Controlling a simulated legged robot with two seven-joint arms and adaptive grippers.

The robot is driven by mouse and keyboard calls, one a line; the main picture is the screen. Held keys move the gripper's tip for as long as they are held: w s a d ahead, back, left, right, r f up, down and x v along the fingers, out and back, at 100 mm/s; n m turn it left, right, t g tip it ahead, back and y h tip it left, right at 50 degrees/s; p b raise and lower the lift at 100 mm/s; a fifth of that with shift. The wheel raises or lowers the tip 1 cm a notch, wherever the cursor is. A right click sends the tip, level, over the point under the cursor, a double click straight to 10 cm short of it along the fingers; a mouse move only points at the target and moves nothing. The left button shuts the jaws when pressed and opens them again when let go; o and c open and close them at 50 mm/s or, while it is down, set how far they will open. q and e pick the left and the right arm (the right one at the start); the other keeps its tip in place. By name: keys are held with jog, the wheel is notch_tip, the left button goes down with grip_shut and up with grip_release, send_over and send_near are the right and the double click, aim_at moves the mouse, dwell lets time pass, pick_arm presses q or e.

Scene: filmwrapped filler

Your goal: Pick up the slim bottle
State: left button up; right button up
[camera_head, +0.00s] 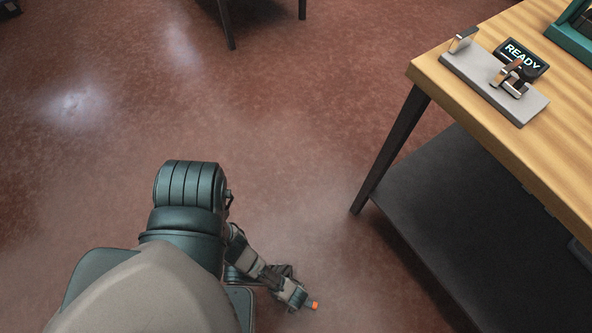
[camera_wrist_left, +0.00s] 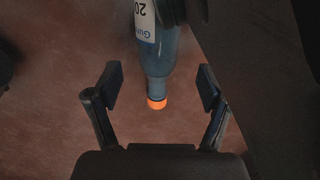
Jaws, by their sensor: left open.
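The slim bottle (camera_wrist_left: 160,55) is blue with a white label and an orange cap. In the left wrist view it comes down from the top edge, cap lowest. My left gripper (camera_wrist_left: 158,82) is open, one finger on each side of the bottle's cap end, with visible gaps in the picture. I cannot tell how far the bottle is from the fingers in depth. In the head view a small orange tip (camera_head: 315,306) shows at the end of the grey and dark parts beyond my left arm; it looks like the cap. My right gripper is not recognisable in either view.
A wooden-top table (camera_head: 430,72) with a dark lower shelf (camera_head: 440,200) stands at the right. On it are a grey fixture (camera_head: 490,85) and a READY sign (camera_head: 522,57). The reddish floor left of the table is open. A dark shape overlaps the bottle's upper right.

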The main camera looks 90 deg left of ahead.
pick_arm(q)
jog(key=f+b, duration=0.1)
jog(key=f, duration=0.1)
jog(key=s+f+b, duration=0.1)
jog(key=f, duration=0.1)
jog(key=shift+f+b, duration=0.25)
jog(key=shift+b, duration=0.1)
jog(key=shift+w+f, duration=0.15)
jog(key=shift+w, duration=0.25)
jog(key=c, duration=1.3)
